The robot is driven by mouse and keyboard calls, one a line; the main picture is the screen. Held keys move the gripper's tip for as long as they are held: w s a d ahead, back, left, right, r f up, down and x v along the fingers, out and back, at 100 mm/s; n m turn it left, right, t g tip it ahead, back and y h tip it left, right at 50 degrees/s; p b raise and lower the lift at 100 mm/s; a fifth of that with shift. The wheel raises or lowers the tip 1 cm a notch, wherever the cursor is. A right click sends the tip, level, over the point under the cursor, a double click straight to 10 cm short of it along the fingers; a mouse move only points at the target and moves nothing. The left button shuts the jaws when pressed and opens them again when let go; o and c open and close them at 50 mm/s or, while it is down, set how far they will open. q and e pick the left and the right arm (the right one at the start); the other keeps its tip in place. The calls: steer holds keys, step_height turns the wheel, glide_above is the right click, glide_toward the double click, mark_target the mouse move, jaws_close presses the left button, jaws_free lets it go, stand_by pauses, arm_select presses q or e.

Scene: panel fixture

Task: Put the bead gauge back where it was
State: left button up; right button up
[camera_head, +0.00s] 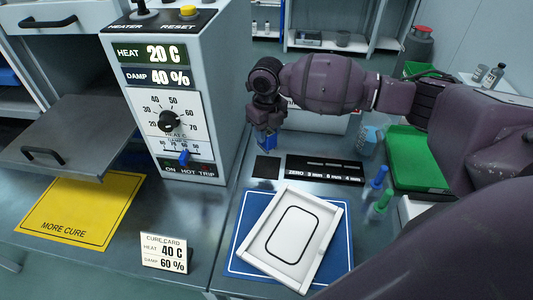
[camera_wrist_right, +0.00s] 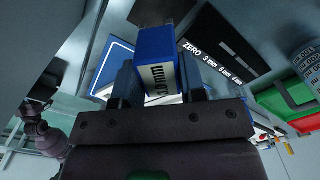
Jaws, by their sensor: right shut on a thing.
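My right gripper (camera_head: 267,130) is shut on the bead gauge (camera_head: 268,143), a small blue block. In the right wrist view the gauge (camera_wrist_right: 157,62) sits between the fingers and shows a white label reading about 3.0mm or 0.0mm. In the head view it appears just behind a black square pad (camera_head: 266,167) on the bench; it looks raised, but the height is hard to tell. A black strip marked ZERO and mm sizes (camera_head: 325,177) lies right of the pad. A dark purple arm part, seemingly my left, shows at the wrist view's left edge; its fingers are unclear.
A white framed panel (camera_head: 293,240) with a black bead outline lies tilted on a blue mat (camera_head: 243,262) in front. Blue and green capped bottles (camera_head: 377,205) and a green tray (camera_head: 408,155) stand right. The control box (camera_head: 185,100) rises left; a cure card (camera_head: 164,252) stands before it.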

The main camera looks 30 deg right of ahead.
step_height(320, 180, down, 8)
steer(key=shift+f+b, duration=0.25)
steer(key=shift+b, duration=0.15)
steer(key=shift+f, duration=0.1)
steer(key=o, duration=0.6)
steer(key=shift+f, duration=0.1)
steer(key=o, duration=0.4)
steer(key=shift+o, duration=0.2)
